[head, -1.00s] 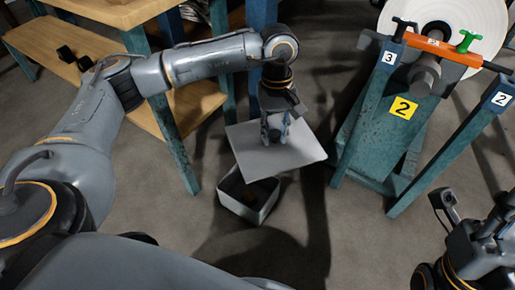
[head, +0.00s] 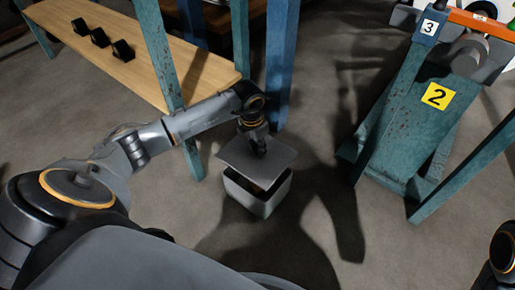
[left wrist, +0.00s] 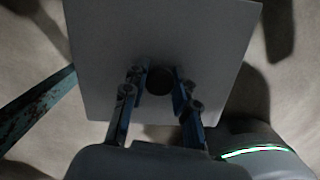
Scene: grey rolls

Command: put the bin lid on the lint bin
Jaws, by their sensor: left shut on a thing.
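The bin lid (head: 243,158) is a flat grey square plate with a dark round knob (left wrist: 159,81). My left gripper (head: 260,149) is shut on the knob from above; in the left wrist view the two fingers stand on either side of it. The lint bin (head: 266,206) is a grey open box on the floor, just below the lid. The lid hangs over the bin, shifted to its back left, and part of the dark opening shows along the front. The exact gap between lid and rim cannot be told. My right gripper is out of view.
A wooden bench (head: 140,58) with teal legs and a blue post (head: 283,60) stand close behind the bin. Small black blocks (head: 100,38) lie on the bench. Floor in front is clear.

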